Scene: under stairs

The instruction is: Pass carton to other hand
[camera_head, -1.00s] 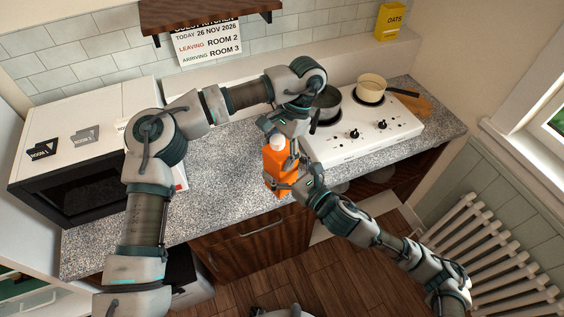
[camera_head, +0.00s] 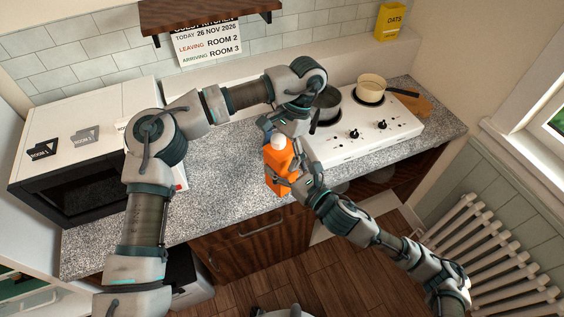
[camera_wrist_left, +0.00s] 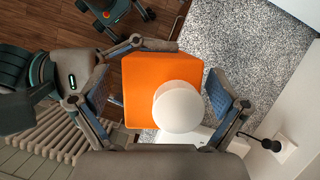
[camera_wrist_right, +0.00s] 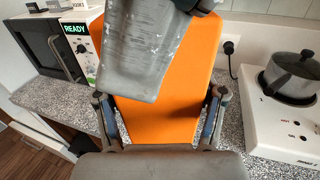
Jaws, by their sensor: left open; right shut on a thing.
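The orange carton (camera_head: 277,170) with a white cap is held above the counter's front edge. My right gripper (camera_head: 290,183) is shut on its lower part. In the right wrist view the carton (camera_wrist_right: 165,118) fills the space between the right fingers (camera_wrist_right: 160,118). My left gripper (camera_head: 282,146) is at the carton's upper end. In the left wrist view its open fingers (camera_wrist_left: 158,95) stand on both sides of the carton (camera_wrist_left: 140,80), with gaps beside it. The cap (camera_wrist_left: 180,107) faces the left wrist camera. My left arm partly covers the carton in the right wrist view.
A white hob (camera_head: 365,135) with a dark pot (camera_head: 327,105) and a cream pan (camera_head: 371,89) stands to the right. A white microwave (camera_head: 85,125) stands at the left. The granite counter (camera_head: 215,180) is bare left of the carton. A radiator (camera_head: 490,255) is at lower right.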

